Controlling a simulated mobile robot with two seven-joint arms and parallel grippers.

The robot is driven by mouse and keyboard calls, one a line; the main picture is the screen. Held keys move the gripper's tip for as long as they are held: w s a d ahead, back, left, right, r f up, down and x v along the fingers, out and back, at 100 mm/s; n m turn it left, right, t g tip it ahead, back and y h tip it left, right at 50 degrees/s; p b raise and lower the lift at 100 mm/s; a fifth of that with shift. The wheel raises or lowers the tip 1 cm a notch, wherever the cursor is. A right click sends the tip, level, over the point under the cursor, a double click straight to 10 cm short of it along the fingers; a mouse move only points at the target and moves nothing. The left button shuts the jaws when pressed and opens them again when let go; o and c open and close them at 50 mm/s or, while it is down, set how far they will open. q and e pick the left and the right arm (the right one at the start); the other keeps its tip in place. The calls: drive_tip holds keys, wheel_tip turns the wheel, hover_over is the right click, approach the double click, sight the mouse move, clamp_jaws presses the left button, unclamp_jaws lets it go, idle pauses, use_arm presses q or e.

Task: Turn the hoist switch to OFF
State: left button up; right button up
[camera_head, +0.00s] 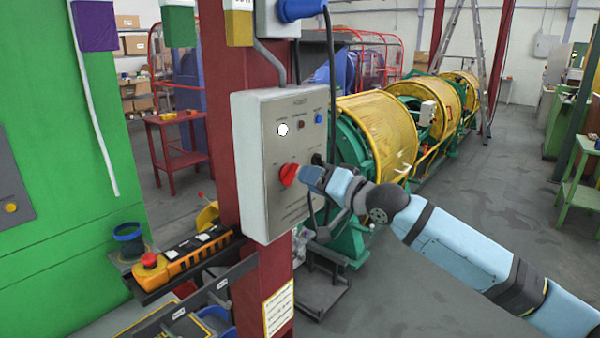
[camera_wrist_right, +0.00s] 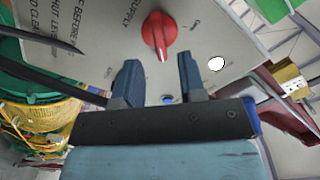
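The hoist switch (camera_head: 288,174) is a red rotary knob on the front of a grey control box (camera_head: 262,205), fixed to a dark red post. In the right wrist view the red knob (camera_wrist_right: 159,32) has its pointer aimed toward the bottom of the picture. A small label sits to its right, too small to read surely. My right gripper (camera_head: 307,172) is just right of the knob in the head view. In the wrist view its two fingers (camera_wrist_right: 157,75) are spread, with nothing between them; the knob is beyond the tips, apparently apart. My left gripper is not in view.
A white lamp (camera_head: 283,129), a dark button (camera_head: 302,123) and a blue button (camera_head: 318,118) sit above the knob. A blue plug (camera_head: 300,9) and cables hang nearby. An orange pendant (camera_head: 185,258) with a red button lies left. Yellow strander drums (camera_head: 375,130) stand behind.

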sight(296, 173)
drive_tip(key=shift+x, duration=1.9)
clamp_jaws()
